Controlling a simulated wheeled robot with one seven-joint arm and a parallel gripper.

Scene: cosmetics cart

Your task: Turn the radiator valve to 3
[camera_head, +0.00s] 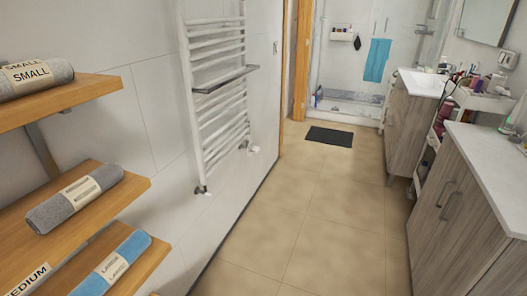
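A white ladder-style towel radiator (219,95) is mounted on the left wall. At its lower left end is a small valve fitting (202,190) with a metallic part. At its lower right end is another small white valve fitting (251,147), close to the floor edge of the wall. Both are too small to read any number or setting. My gripper is not in this view, and nothing touches the radiator valves.
Wooden shelves (58,105) with rolled towels (75,198) stand at the near left. Wood-fronted cabinets (458,205) and a cosmetics cart (478,100) line the right. The tiled floor (318,205) between is clear, with a dark mat (329,136) farther back.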

